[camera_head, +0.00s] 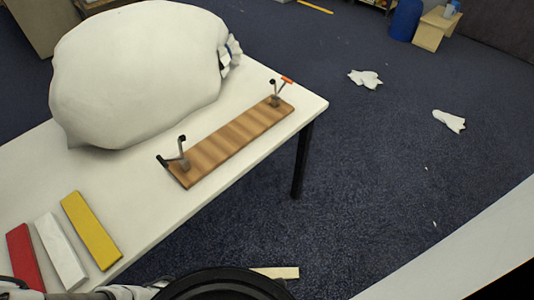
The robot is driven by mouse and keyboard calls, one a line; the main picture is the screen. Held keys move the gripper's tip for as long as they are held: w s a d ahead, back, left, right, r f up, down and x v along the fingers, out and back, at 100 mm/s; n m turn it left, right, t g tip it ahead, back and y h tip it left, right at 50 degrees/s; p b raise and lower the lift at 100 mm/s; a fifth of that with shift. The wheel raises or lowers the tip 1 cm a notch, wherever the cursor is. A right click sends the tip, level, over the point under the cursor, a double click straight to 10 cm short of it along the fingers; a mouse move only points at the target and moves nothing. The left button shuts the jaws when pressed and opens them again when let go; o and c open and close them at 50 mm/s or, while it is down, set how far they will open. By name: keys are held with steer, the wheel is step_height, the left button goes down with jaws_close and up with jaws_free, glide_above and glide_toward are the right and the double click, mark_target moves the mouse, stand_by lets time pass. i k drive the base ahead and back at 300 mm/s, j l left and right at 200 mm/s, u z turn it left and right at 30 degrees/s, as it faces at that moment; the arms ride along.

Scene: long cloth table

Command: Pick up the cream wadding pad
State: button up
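A large, puffy off-white mass (140,70) rests on the white table (130,185) at the upper left. It looks like soft wadding, but I cannot tell for sure that it is the cream wadding pad. Small blue and white bits show at its right edge, partly hidden behind it. Two crumpled white scraps lie on the floor, one at the upper right (365,78) and one farther right (449,121). Part of my arm shows at the bottom edge, apart from the puffy mass. My gripper's fingers are not in view.
A striped wooden board (230,142) with two metal brackets lies along the table's right edge. Red (24,258), white (60,252) and yellow (91,231) bars lie at the lower left. The blue floor between is mostly clear.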

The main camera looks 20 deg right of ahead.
mark_target(273, 273)
steer(key=k+j+z, duration=0.2)
steer(key=k+j, duration=0.15)
steer(key=k, duration=0.25)
steer(key=k+j+z, duration=0.2)
steer(key=k, duration=0.4)
steer(key=k+j+z, duration=0.2)
steer(key=k, duration=0.4)
steer(key=k+j+z, duration=0.25)
steer(key=k, duration=0.35)
steer(key=i+l, duration=0.15)
steer(key=i, duration=0.3)
steer(key=i+l+u, duration=0.15)
steer(key=i, duration=0.3)
steer(key=i+l, duration=0.15)
steer(key=i, duration=0.3)
steer(key=i+l+u, duration=0.1)
steer(key=i, duration=0.35)
steer(key=i+l, duration=0.3)
steer(key=i, duration=0.15)
steer(key=j+u, duration=0.05)
